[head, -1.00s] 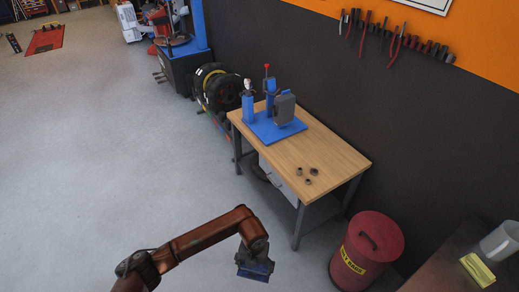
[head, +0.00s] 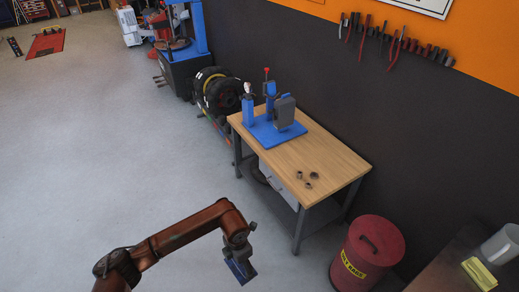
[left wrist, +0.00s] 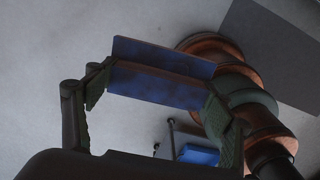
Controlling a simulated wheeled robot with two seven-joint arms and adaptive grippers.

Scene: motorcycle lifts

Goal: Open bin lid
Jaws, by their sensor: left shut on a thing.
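The red bin (head: 362,262) stands on the floor at the lower right of the head view, with a yellow label on its side. Its red lid (head: 384,238), with a dark handle, is on and looks closed. My left gripper (head: 238,262) is well to the left of the bin, apart from it, above open floor. It is shut on a blue object (left wrist: 160,73), flat-faced and scuffed, which spans between the two fingers in the left wrist view. The same blue object hangs tilted below the wrist in the head view. My right gripper is in neither view.
A wooden workbench (head: 340,166) with a blue fixture (head: 264,128) and small round parts (head: 308,178) stands behind the bin.

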